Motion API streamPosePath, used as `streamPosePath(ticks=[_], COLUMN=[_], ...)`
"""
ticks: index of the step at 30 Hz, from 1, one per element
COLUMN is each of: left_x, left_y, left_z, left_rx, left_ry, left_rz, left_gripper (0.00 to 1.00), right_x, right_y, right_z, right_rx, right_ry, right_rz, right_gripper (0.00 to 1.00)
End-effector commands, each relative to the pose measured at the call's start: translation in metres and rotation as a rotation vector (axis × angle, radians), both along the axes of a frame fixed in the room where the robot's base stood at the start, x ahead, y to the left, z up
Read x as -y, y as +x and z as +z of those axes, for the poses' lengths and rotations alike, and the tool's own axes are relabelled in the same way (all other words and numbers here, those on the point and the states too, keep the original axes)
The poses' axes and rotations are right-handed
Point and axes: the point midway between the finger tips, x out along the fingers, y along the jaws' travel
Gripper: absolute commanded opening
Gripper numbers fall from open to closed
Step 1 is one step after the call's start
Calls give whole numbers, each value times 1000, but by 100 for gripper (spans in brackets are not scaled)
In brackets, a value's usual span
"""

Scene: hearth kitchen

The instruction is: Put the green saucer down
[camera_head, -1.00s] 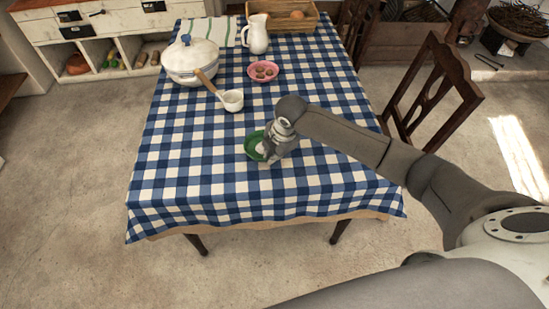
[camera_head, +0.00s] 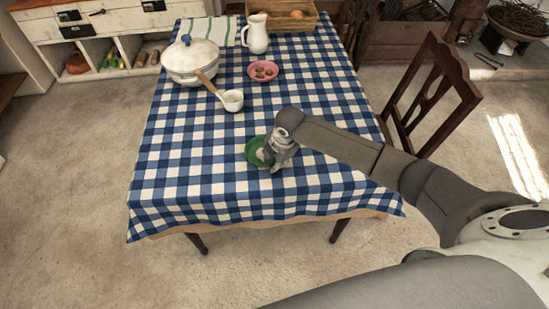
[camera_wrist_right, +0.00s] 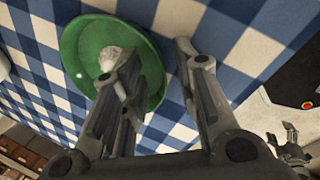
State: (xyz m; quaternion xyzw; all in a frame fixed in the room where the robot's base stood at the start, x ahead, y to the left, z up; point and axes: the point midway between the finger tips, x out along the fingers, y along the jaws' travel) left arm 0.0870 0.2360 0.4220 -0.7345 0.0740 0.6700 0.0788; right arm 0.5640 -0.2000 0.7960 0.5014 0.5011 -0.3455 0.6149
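The green saucer (camera_head: 252,149) lies on the blue-and-white checked tablecloth near the table's front; it also shows in the right wrist view (camera_wrist_right: 88,50). My right gripper (camera_head: 266,157) is at its right side and hides part of it. In the right wrist view my right gripper (camera_wrist_right: 148,52) has its fingers apart, one over the inside of the saucer and one beyond its rim. The rim runs between them, with a visible gap to the outer finger. My left gripper (camera_wrist_right: 281,134) shows small at the lower right of that view, its fingers seemingly apart.
A white ladle (camera_head: 233,100), a pink bowl (camera_head: 264,78) of small brown things, a lidded white pot (camera_head: 190,68) and a white jug (camera_head: 256,40) stand farther back. A wooden chair (camera_head: 440,85) is at the right. The cloth (camera_head: 200,165) left of the saucer is clear.

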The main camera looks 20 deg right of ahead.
Motion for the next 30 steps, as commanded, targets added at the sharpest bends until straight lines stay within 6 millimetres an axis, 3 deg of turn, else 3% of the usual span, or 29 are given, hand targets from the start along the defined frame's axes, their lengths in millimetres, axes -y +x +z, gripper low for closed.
streamPosePath(ticks=[8,15,21,30], left_x=[0,1,1,1], left_y=[0,0,0,0], left_z=[0,-2,-3,-3], left_rx=[0,0,0,0], left_ry=[0,-1,-1,-1], left_rz=[0,0,1,2], left_gripper=[76,76,76,76], right_x=[2,6,9,9], right_y=[-5,-18,-27,-31], right_z=[24,73,104,116], right_rx=[3,5,3,0], right_ry=[0,1,0,1], right_rz=[1,1,0,-1], right_gripper=[29,29,29,29])
